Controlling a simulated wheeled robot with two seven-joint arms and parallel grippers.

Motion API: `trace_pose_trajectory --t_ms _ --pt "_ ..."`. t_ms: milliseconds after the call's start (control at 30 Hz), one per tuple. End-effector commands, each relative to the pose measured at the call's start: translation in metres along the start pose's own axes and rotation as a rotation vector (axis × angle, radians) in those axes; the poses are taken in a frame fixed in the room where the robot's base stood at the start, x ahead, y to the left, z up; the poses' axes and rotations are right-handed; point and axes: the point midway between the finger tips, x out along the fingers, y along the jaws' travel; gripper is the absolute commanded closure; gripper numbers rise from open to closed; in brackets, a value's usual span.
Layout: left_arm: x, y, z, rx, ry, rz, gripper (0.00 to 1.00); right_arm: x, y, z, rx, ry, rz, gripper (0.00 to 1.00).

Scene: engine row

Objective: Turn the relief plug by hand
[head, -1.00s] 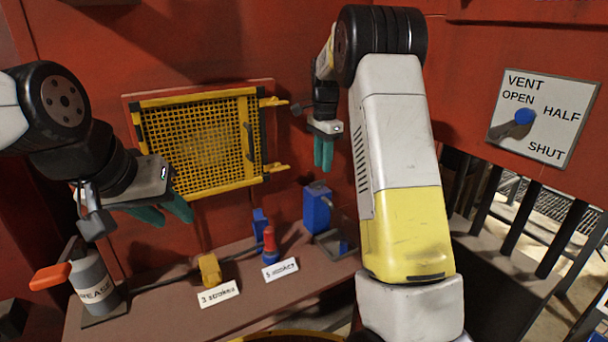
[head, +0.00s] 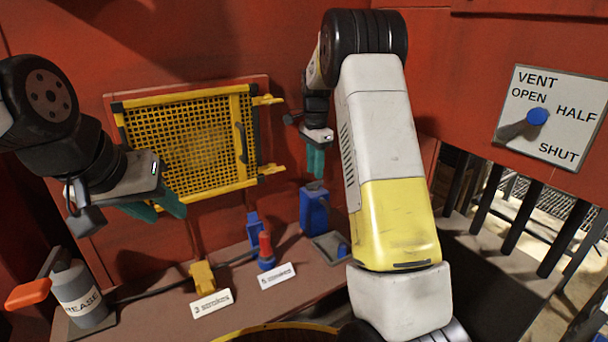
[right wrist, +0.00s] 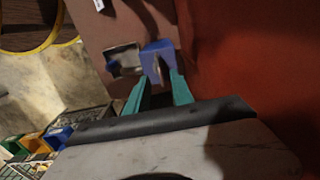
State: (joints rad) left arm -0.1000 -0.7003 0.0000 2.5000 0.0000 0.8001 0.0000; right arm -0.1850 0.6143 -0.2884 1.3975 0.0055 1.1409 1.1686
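A blue block (head: 314,212) with a grey top piece stands on the shelf; I cannot tell for sure whether the relief plug is on it. A small blue piece (head: 342,250) sits in the grey tray (head: 325,246) beside it. My right gripper (head: 316,163), with teal fingers, points down just above the block. In the right wrist view its fingers (right wrist: 158,90) are apart with nothing between them, and the blue block (right wrist: 157,56) shows beyond the tips. My left gripper (head: 155,207) is open and empty, in front of the yellow mesh guard, away from the block.
The yellow mesh guard (head: 188,147) is on the red wall. The grease can (head: 82,295) stands at the left. A yellow fitting (head: 203,278) and a red-topped blue fitting (head: 266,250) stand behind label cards. The vent panel (head: 560,100) with its blue-knobbed lever is at the right.

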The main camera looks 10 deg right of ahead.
Motion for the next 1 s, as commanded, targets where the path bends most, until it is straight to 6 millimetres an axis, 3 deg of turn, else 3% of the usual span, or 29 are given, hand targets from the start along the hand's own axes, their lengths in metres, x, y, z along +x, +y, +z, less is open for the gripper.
trace_pose_trajectory --t_ms 233,600,767,1000 --pt "0.000 0.000 0.000 0.000 0.000 0.000 0.64 0.034 0.000 0.000 0.000 -0.001 0.001 0.72" --pt "0.000 0.000 0.000 0.000 0.000 0.000 0.64 0.040 0.000 0.000 -0.001 0.000 0.000 0.72" --pt "0.000 0.000 0.000 0.000 0.000 0.000 0.64 0.040 0.000 0.000 -0.001 0.000 0.000 1.00" --pt "0.000 0.000 0.000 0.000 0.000 0.000 0.64 0.040 0.000 0.000 -0.002 0.000 -0.001 1.00"
